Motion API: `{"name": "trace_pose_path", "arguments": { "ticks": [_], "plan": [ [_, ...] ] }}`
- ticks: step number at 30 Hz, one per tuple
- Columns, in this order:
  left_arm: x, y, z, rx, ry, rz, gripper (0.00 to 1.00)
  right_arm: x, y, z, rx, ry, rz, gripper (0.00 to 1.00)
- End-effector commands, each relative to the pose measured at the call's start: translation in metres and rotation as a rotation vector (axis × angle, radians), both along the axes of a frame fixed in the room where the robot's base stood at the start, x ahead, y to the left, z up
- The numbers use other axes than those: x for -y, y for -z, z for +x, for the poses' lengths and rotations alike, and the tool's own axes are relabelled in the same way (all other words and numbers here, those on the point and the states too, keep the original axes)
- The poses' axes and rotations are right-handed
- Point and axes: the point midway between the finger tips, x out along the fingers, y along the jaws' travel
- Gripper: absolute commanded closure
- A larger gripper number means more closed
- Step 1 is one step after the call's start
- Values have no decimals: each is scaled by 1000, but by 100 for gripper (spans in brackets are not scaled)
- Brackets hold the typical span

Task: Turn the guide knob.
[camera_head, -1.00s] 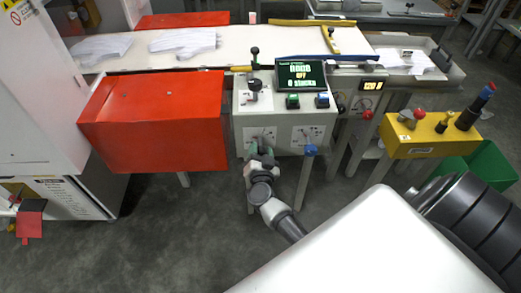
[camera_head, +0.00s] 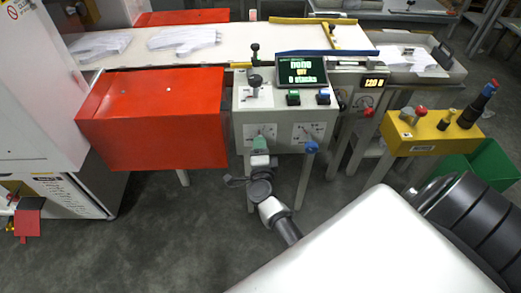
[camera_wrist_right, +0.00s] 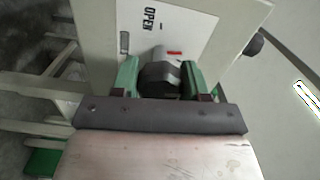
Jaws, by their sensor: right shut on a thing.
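The dark guide knob (camera_wrist_right: 160,76) sits on a white dial plate marked OPEN, with a red mark beside it, in the right wrist view. My right gripper (camera_wrist_right: 160,82) has one green finger on each side of the knob and is shut on it. In the head view my right gripper (camera_head: 260,143) is at the left dial on the front of the grey control box (camera_head: 285,118); its fingers hide the knob there. My left gripper is not in view.
A blue knob (camera_head: 311,146) sits on the box's right dial. Above are a screen (camera_head: 301,70), a black-topped lever (camera_head: 255,82), and green (camera_head: 293,97) and blue (camera_head: 323,97) buttons. A red cover (camera_head: 155,120) is at the left, a yellow button box (camera_head: 432,134) at the right.

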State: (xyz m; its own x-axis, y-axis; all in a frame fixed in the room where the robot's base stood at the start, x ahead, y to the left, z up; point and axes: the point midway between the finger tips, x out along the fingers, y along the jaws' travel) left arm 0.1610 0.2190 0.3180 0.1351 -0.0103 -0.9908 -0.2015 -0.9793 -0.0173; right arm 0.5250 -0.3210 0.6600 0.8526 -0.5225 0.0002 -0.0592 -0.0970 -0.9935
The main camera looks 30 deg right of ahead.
Motion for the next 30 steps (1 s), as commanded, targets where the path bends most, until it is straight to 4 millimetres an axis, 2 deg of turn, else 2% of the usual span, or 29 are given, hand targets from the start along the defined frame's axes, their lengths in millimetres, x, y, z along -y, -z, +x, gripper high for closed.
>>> {"name": "trace_pose_path", "arguments": {
  "ticks": [6, 15, 30],
  "plan": [
    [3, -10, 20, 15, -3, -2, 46, 0, 3, -1, 97, 1, 164, 80],
    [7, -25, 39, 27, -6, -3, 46, 0, 3, -1, 198, 0, 328, 80],
    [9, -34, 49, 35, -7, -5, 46, 0, 2, -1, 248, 1, 412, 80]
  ]
}}
